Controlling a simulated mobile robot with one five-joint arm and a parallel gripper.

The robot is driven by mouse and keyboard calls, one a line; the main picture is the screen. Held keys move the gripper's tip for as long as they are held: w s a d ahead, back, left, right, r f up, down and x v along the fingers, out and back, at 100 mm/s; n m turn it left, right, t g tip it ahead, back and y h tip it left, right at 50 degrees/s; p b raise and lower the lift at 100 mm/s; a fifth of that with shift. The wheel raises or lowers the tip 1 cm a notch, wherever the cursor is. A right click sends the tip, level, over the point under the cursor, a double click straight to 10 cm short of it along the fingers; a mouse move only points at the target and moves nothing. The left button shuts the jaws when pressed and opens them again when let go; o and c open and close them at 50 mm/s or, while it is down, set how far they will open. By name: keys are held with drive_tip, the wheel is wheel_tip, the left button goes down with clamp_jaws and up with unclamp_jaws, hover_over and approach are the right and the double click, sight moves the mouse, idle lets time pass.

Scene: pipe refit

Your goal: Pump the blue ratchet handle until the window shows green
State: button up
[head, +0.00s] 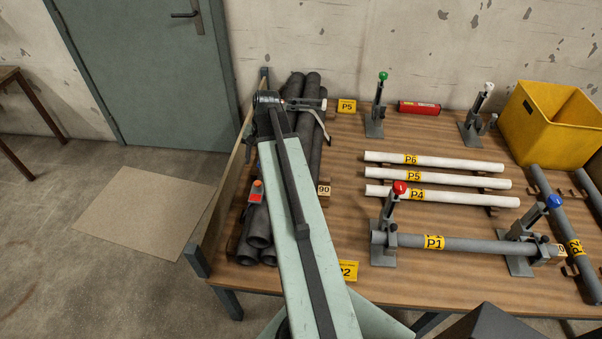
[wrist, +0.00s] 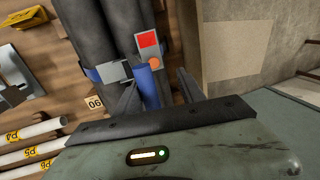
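The ratchet's window (wrist: 148,40) shows red in the wrist view. An orange knob (wrist: 156,63) sits beside it, and the blue handle (wrist: 147,85) projects below towards my gripper. In the head view the red window (head: 255,198) and orange knob (head: 257,183) show on the bundle of dark pipes (head: 259,226). My gripper (wrist: 158,88) has its fingers apart, with the blue handle between them. The handle lies close to the left finger, with a gap to the right one; contact cannot be told. My arm hides part of this in the head view.
A yellow bin (head: 550,125) stands at the back right. The floor left of the table is open around a mat (head: 145,210).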

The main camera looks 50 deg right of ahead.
drive_tip(key=shift+s+d+r+p, duration=0.2)
drive_tip(key=shift+s+d, duration=0.15)
drive_tip(key=shift+s, duration=0.25)
drive_tip(key=shift+s+d+r+p, duration=0.2)
drive_tip(key=shift+s+d, duration=0.15)
drive_tip(key=shift+s, duration=0.2)
drive_tip(key=shift+s+d, duration=0.15)
drive_tip(key=shift+s, duration=0.1)
drive_tip(key=s+d, duration=0.1)
drive_tip(key=s, duration=0.1)
drive_tip(key=shift+s+d, duration=0.4)
